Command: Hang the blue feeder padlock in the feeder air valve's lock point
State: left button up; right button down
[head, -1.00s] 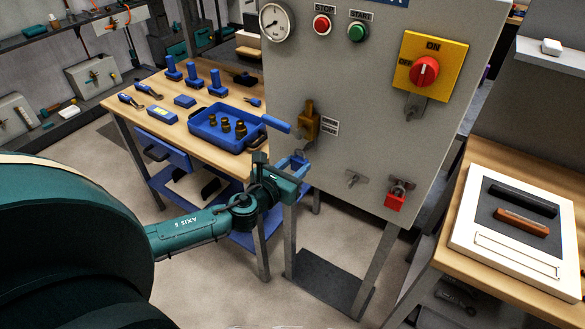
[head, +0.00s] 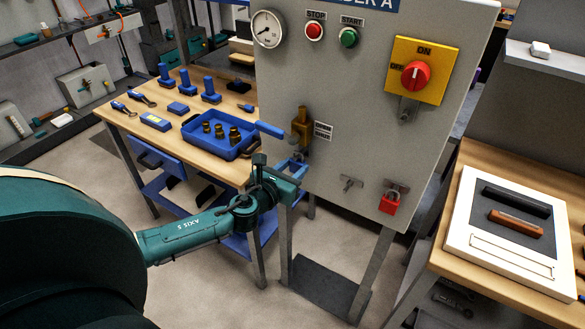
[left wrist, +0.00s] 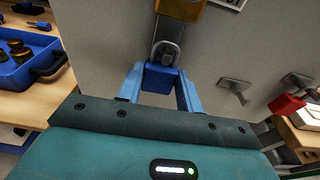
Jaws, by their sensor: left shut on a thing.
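The blue feeder padlock (left wrist: 161,78) is between the light-blue fingers of my left gripper (left wrist: 160,92), which is shut on it. Its grey shackle (left wrist: 170,50) points up and overlaps the grey lock tab (left wrist: 167,30) under the brass air valve. I cannot tell whether the shackle passes through the tab's hole. In the head view my left gripper (head: 292,166) is just below the brass air valve (head: 302,126), whose blue handle (head: 269,130) points left. The padlock is hard to make out there. My right gripper is not in view.
A red padlock (head: 389,203) hangs on the grey panel (head: 350,110), right of an empty metal bracket (head: 350,184). A blue tray (head: 218,151) with brass fittings stands on the left workbench (head: 168,135). A yellow switch plate (head: 430,58) is higher up.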

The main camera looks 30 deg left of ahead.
pick_arm(q)
jog(key=shift+f, duration=0.3)
dwell(0.5)
jog(key=o, duration=1.1)
jog(key=shift+s, duration=0.15)
jog(key=shift+s+a+r+b, duration=0.1)
jog(key=shift+s+r+b, duration=0.2)
jog(key=shift+s, duration=1.85)
jog(key=shift+s+a+r+b, duration=0.15)
jog(key=shift+s+r, duration=0.25)
jog(key=shift+s, duration=1.7)
jog(key=shift+s+d+r+b, duration=0.1)
jog(key=shift+s+r+b, duration=0.25)
jog(key=shift+s, duration=1.8)
